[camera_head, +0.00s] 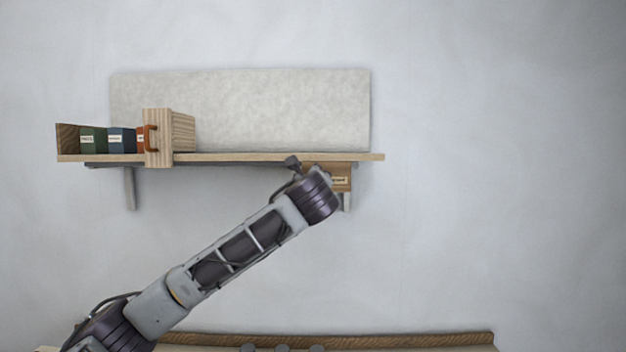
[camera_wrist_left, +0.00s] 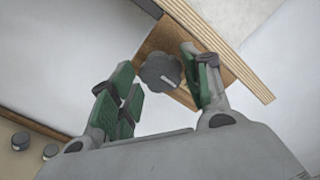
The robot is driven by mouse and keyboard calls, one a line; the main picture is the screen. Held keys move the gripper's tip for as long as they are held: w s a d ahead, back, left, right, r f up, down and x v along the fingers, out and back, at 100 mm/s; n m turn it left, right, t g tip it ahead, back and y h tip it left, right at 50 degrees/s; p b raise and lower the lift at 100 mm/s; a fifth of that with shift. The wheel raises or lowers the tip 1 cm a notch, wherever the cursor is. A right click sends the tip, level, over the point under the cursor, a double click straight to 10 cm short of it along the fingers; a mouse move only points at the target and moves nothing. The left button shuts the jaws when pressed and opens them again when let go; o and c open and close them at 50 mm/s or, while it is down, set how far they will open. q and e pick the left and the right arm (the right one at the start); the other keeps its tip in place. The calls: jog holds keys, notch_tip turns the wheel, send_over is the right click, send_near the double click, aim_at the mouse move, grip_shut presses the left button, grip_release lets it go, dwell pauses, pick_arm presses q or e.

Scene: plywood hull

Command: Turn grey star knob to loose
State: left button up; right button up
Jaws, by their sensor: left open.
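The grey star knob (camera_wrist_left: 160,72) shows in the left wrist view, dark grey with a lobed rim and a pale mark near its lower right edge. It sits on a wooden block (camera_wrist_left: 154,40) under the shelf. My left gripper (camera_wrist_left: 158,62) is open, with its green-padded fingers on either side of the knob. I cannot tell whether either finger touches it. In the head view, the block (camera_head: 342,181) carries a small label and is partly hidden by my left wrist. The knob and fingertips cannot be made out there. My right gripper is not in view.
The wall shelf (camera_head: 250,157) runs just above my left wrist. A wooden holder (camera_head: 158,137) with an orange handle stands on it beside several books (camera_head: 107,140). A wooden-edged bench (camera_head: 400,339) with several grey round things lies below. The wall to the right is clear.

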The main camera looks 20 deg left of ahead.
pick_arm(q)
jog(key=shift+w+a, duration=0.1)
jog(key=shift+w, duration=0.3)
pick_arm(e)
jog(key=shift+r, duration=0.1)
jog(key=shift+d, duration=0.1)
pick_arm(q)
jog(key=c, duration=0.7)
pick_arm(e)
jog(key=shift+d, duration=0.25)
pick_arm(q)
jog(key=shift+f+n, duration=0.15)
jog(key=shift+n, duration=0.25)
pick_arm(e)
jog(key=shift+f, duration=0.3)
pick_arm(q)
jog(key=n+b, duration=0.3)
jog(key=n, duration=0.5)
jog(key=n+b, duration=0.3)
jog(key=n, duration=0.4)
jog(key=shift+f+n, duration=0.2)
jog(key=shift+n, duration=0.2)
jog(key=shift+r+n+b, duration=0.1)
jog(key=shift+n+b, duration=0.3)
jog(key=shift+n, duration=0.3)
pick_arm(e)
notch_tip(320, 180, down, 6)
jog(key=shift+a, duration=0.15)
